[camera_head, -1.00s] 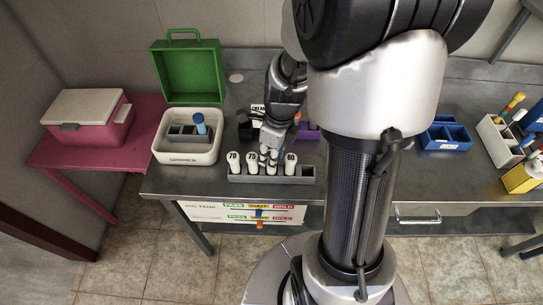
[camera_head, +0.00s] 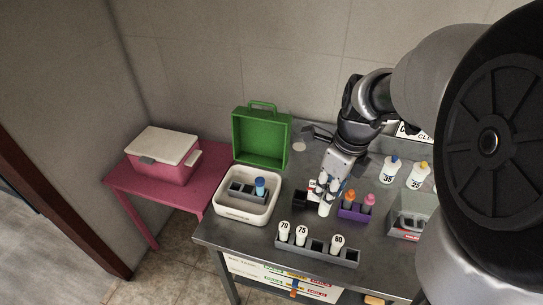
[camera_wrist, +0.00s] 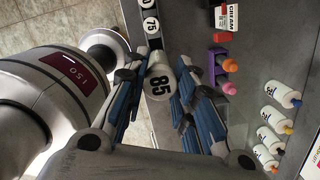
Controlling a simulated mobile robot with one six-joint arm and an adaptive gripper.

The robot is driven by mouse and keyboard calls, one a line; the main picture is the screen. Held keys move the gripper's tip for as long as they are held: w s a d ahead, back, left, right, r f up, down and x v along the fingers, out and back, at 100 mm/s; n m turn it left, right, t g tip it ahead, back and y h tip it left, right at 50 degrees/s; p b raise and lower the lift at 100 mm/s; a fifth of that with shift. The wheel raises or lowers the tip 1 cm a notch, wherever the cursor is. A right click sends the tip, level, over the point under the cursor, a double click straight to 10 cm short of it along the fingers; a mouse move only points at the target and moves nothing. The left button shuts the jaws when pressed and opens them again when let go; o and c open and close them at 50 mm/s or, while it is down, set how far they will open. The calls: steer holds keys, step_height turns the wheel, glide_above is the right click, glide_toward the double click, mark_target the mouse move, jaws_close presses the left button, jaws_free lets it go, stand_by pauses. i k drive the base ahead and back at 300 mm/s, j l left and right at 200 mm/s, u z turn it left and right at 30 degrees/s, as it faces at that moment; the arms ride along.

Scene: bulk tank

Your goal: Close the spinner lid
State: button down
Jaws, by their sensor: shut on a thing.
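The spinner is a white open-topped tub (camera_head: 233,213) on the bench. Its green lid (camera_head: 262,138) stands open and upright at the back. Inside the tub is a grey rack (camera_head: 238,191) with a blue-capped tube (camera_head: 260,186). My gripper (camera_head: 326,188) is to the right of the spinner, above the bench and apart from the lid. It is shut on a white bottle (camera_head: 325,209). The wrist view shows this bottle, marked 85 (camera_wrist: 158,82), between the blue-padded fingers (camera_wrist: 153,90).
A grey rack (camera_head: 347,262) at the bench front holds white bottles marked 70, 75 and apparently 80, with an empty slot. A purple rack (camera_head: 352,214) with orange- and pink-capped bottles is right of my gripper. A pink cooler (camera_head: 163,163) stands left on a pink table.

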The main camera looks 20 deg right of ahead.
mark_target(236, 199)
steer(key=i+j+z, duration=0.25)
steer(key=i+j, duration=0.15)
steer(key=j, duration=0.25)
steer(key=i+j+z, duration=0.1)
steer(key=j, duration=0.25)
steer(key=i+j+z, duration=0.1)
steer(key=j, duration=0.25)
steer(key=i+j+z, duration=0.1)
steer(key=i+j, duration=0.15)
steer(key=j, duration=0.1)
